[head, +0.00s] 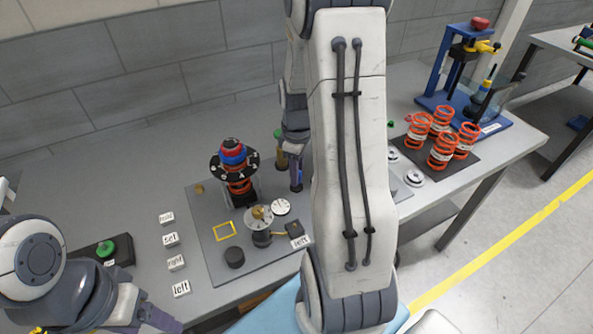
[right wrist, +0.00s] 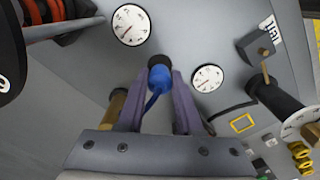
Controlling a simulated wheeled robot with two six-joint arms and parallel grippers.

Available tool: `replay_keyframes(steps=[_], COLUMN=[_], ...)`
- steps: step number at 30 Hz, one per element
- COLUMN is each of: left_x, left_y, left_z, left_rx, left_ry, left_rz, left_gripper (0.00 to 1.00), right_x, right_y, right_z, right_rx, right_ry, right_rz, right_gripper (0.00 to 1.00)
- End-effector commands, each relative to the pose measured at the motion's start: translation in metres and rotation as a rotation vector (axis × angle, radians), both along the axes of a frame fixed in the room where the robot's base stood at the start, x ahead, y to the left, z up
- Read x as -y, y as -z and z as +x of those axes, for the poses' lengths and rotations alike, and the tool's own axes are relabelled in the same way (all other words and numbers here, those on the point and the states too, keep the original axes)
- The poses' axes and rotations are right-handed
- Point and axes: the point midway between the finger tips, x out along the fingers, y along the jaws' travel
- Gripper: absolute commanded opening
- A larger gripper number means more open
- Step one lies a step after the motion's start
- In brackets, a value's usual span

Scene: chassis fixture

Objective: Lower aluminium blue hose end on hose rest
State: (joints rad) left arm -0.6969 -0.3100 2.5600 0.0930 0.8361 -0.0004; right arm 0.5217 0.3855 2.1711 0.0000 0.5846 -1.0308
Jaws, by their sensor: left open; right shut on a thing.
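My right gripper (right wrist: 165,80) is shut on the blue hose end (right wrist: 160,79), which sits between its two purple fingers in the right wrist view. A dark round piece shows at its far end, and a thin blue strand runs back from it toward the palm. In the head view the right gripper (head: 297,182) is at the back of the grey plate, partly behind my own arm, and the hose end cannot be made out there. I cannot tell which part is the hose rest, or whether the hose end touches it. My left gripper (head: 155,318) is open at the lower left.
A grey plate (head: 215,265) carries dials and a black cylinder (head: 234,257). A spring stack with a black disc (head: 235,165) stands left of my right gripper. Word blocks (head: 171,239) lie left of the plate. Orange springs (head: 443,150) and a blue press (head: 437,75) stand at right.

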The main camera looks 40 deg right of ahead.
Motion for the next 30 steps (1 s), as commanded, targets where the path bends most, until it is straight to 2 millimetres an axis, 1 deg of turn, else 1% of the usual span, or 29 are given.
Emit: replay_keyframes(steps=[14,27,30], left_x=[0.000,0.000,0.000], left_y=[-0.004,0.006,0.007], left_z=[0.000,0.000,0.000], left_rx=[0.000,0.000,0.000], left_ry=[0.000,0.000,0.000], left_rz=[0.000,0.000,0.000], left_gripper=[0.69,0.69,0.69], right_x=[0.000,0.000,0.000], right_y=[-0.001,0.016,0.017], right_z=[0.000,0.000,0.000], right_rx=[0.000,0.000,0.000], right_ry=[0.000,0.000,0.000], right_rz=[0.001,0.001,0.000], right_gripper=[0.00,0.00,0.00])
